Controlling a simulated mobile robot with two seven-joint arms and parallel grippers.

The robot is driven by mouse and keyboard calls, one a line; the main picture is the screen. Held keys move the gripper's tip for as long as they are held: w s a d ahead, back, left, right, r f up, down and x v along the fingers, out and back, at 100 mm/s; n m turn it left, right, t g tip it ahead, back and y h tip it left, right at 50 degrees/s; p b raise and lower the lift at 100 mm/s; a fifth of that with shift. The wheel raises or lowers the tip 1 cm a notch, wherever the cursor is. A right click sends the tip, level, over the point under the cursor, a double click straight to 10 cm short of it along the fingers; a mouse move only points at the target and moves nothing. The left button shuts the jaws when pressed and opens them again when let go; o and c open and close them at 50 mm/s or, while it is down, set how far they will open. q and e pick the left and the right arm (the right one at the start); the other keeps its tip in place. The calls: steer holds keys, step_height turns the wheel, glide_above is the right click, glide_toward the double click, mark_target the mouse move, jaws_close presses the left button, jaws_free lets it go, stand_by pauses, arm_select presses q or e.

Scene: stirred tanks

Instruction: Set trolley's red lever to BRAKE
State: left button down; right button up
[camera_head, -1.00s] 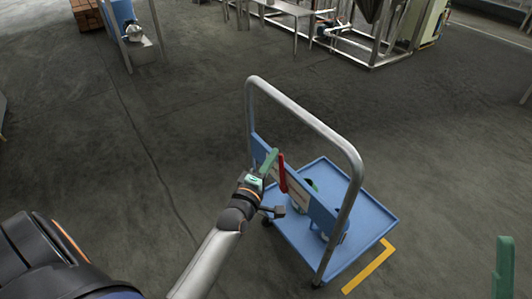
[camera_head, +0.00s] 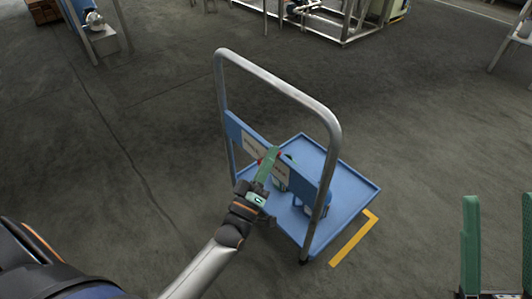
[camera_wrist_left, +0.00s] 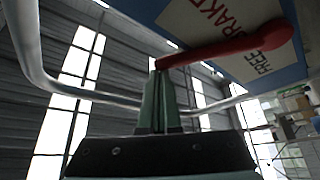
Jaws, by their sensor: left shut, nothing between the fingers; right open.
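The blue trolley (camera_head: 352,187) stands on the floor in the head view. Its upright panel (camera_head: 235,128) carries white labels. In the left wrist view the label panel (camera_wrist_left: 205,25) reads BRAKE and FREE. The red lever (camera_wrist_left: 225,48) crosses in front of it, its thick rounded end beside FREE and its thin end at my fingertips. My left gripper (camera_head: 271,156) is shut and empty, its tips (camera_wrist_left: 158,76) at the lever; contact is unclear. In the head view it hides most of the lever. My right gripper (camera_head: 498,245) is open at the lower right, away from the trolley.
The trolley's metal handle (camera_head: 275,84) arches around the panel and my left gripper. Blue equipment (camera_head: 318,203) stands on the trolley bed. A yellow floor mark (camera_head: 352,240) lies beside its near right corner. Open floor surrounds the trolley; metal frames stand at the back.

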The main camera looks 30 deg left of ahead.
arm_select(q)
steer(key=shift+s+d+f+m, duration=0.15)
steer(key=shift+d+m, duration=0.1)
steer(key=shift+m, duration=0.15)
arm_select(e)
steer(key=shift+f, duration=0.2)
